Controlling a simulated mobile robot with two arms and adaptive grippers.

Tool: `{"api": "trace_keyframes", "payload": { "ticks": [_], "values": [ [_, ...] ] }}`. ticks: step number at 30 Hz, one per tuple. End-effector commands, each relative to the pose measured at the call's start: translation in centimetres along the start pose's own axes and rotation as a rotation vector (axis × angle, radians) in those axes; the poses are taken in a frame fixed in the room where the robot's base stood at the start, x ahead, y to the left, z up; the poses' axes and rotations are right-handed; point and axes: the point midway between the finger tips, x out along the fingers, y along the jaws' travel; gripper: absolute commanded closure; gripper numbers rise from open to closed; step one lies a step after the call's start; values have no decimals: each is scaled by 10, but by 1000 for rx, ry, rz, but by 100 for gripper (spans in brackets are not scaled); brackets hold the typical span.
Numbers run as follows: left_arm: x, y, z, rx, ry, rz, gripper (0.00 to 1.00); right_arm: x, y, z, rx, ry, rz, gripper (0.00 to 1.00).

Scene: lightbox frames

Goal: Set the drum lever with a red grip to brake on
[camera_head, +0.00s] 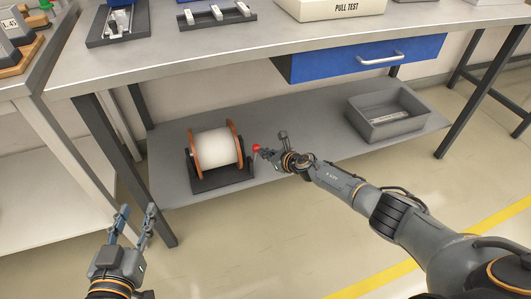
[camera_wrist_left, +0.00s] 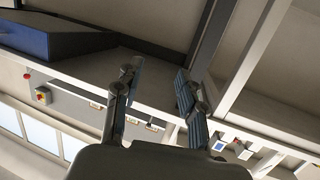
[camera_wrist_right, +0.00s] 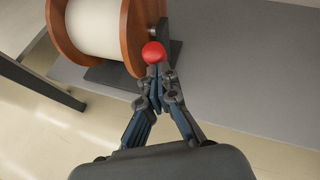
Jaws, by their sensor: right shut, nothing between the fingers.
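The drum (camera_head: 216,149) is a white-wound spool between two orange-brown flanges on a dark base, on the lower shelf. Its lever's red grip (camera_head: 256,148) is at the drum's right side; it also shows in the right wrist view (camera_wrist_right: 154,52). The lever's arm is mostly hidden, so its setting cannot be told. My right gripper (camera_head: 263,151) is shut and empty, its fingertips (camera_wrist_right: 159,74) at the red grip; whether they touch is unclear. My left gripper (camera_head: 137,210) is open and empty in front of the bench, away from the drum; its fingers also show in the left wrist view (camera_wrist_left: 154,72).
The lower shelf (camera_head: 310,143) has free room between the drum and a grey bin (camera_head: 387,124) at right. The bench top (camera_head: 230,43) and a blue drawer (camera_head: 370,58) overhang the shelf. A bench leg (camera_head: 125,170) stands left of the drum.

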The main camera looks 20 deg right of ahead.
Motion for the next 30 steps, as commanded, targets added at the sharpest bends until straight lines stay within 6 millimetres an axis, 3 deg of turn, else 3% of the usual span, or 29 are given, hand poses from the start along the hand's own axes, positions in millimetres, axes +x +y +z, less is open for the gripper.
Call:
{"api": "trace_keyframes", "payload": {
  "ticks": [7, 14, 30],
  "values": [
    [-6, -4, 23, 1, -132, -8, 60, 2, -3, 8, 1, -2, 0, 100],
    [-6, -4, 28, 1, -148, -9, 60, 7, -7, 15, 0, -2, 1, 100],
    [1, 6, -37, -3, 210, 13, 60, 25, -20, 32, 0, -2, 1, 100]
  ]
}}
